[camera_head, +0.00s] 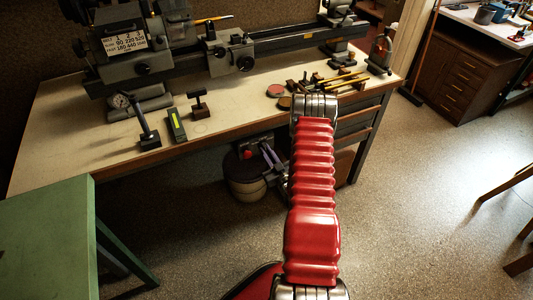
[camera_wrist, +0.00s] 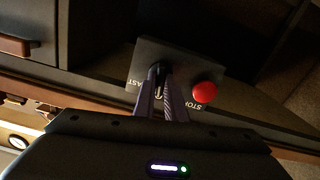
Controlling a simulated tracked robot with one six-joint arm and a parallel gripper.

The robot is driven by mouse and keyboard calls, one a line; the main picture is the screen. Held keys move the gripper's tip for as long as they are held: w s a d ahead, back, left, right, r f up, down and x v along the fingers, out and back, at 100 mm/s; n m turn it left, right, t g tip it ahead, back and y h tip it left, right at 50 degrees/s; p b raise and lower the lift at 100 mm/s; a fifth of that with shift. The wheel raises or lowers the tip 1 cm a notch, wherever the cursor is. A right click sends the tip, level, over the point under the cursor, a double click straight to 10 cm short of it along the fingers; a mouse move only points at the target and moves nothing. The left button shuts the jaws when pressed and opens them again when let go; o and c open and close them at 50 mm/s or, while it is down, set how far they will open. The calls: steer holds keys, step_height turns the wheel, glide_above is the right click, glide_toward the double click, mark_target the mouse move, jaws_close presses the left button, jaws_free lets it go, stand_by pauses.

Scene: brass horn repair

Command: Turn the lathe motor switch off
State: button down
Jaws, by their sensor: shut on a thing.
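The lathe motor switch is a dark plate (camera_wrist: 150,52) under the bench's front edge in the wrist view. It has a round red button (camera_wrist: 204,92) on the right, with lettering that reads "STO" beside it and "AST" at the left. My gripper (camera_wrist: 161,73) is at the plate, left of the red button, with its fingers close together. It is shut on the switch's small dark knob, which the fingers mostly hide. The knob's setting cannot be read. In the head view the red button (camera_head: 247,154) shows below the bench, with my gripper (camera_head: 268,156) just right of it.
The grey lathe (camera_head: 145,55) stands on the pale bench top (camera_head: 65,125). A round container (camera_head: 246,188) stands under the bench. A green table (camera_head: 50,225) is at lower left. The floor at right is mostly clear.

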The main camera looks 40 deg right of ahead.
steer(key=shift+a+f+m, duration=0.1)
steer(key=shift+m, duration=0.7)
steer(key=c, duration=1.8)
jaws_free()
steer(key=v, duration=1.3)
steer(key=shift+s, duration=0.4)
steer(key=shift+a, duration=0.1)
